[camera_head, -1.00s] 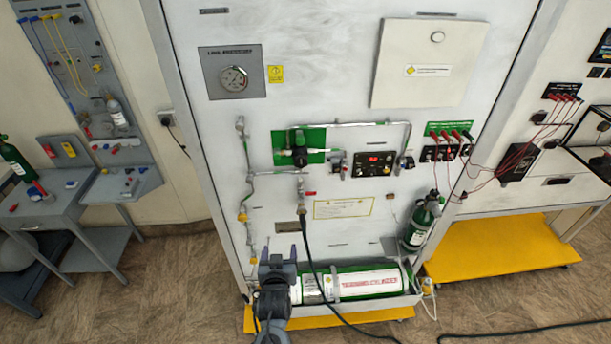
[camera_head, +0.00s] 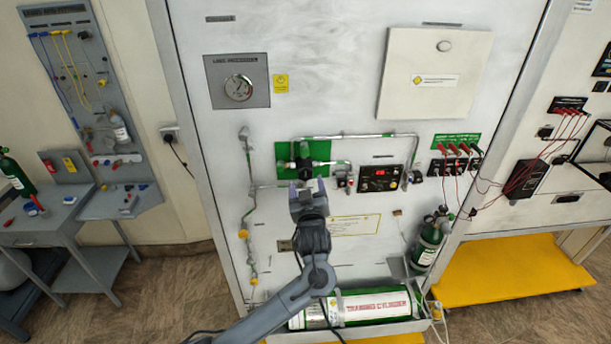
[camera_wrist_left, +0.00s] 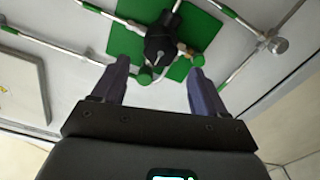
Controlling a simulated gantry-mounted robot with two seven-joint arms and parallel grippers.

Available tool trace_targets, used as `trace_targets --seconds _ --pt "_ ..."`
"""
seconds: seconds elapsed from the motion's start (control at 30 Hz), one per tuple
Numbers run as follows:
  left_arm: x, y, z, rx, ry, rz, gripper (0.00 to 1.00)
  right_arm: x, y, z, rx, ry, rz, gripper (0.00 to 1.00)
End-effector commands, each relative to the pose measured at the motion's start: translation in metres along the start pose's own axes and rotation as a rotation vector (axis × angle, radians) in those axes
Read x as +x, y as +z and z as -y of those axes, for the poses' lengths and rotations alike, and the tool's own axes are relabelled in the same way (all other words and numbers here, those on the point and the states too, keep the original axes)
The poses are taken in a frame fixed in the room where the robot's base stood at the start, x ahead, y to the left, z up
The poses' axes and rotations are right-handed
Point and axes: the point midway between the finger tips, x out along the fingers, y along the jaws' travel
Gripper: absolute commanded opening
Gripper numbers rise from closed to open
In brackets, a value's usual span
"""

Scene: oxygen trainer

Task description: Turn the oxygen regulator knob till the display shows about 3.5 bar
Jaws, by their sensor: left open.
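The oxygen regulator (camera_head: 303,163) is a dark body on a green plate (camera_head: 284,152) on the white panel. In the left wrist view the dark regulator body (camera_wrist_left: 160,42) shows ahead of the fingers, with small green round parts near it, one of them (camera_wrist_left: 145,76) between the fingers. Which one is the knob I cannot tell. My left gripper (camera_head: 308,184) is open and empty, just below the regulator; its two fingers also show in the left wrist view (camera_wrist_left: 160,68). The red display (camera_head: 380,173) sits right of the regulator; its digits are too small to read. My right gripper is out of view.
Metal pipes (camera_head: 370,135) run above and beside the regulator. A white and green cylinder (camera_head: 362,308) lies on the low shelf below my arm.

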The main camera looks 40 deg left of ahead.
Motion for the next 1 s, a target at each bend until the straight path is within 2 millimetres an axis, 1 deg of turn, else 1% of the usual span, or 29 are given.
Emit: trace_targets --seconds 0.03,0.1,0.2,0.33,0.5,0.77,0.8,0.87,1.0 --pt "0.009 -0.002 0.000 0.003 -0.002 -0.001 0.73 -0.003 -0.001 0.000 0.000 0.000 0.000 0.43" --pt "0.020 -0.002 0.000 0.002 -0.002 -0.001 0.73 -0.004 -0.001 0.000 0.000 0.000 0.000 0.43" --pt "0.033 -0.001 0.000 0.002 -0.002 -0.001 0.73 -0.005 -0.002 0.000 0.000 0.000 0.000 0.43" --pt "0.044 0.000 0.000 0.001 -0.001 -0.001 0.73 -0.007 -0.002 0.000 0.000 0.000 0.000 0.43" --pt "0.051 0.000 0.000 0.000 0.000 0.000 0.73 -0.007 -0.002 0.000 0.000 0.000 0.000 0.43" --pt "0.052 0.001 0.000 -0.001 0.000 0.001 0.73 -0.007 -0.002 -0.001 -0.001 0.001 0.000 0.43" --pt "0.052 0.001 0.000 0.000 0.000 0.001 0.70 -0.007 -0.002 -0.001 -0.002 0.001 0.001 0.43" --pt "0.052 0.001 0.000 0.000 0.000 0.001 0.60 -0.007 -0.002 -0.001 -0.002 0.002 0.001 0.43" --pt "0.052 0.001 0.000 0.000 0.000 0.001 0.39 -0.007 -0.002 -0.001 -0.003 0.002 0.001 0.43"
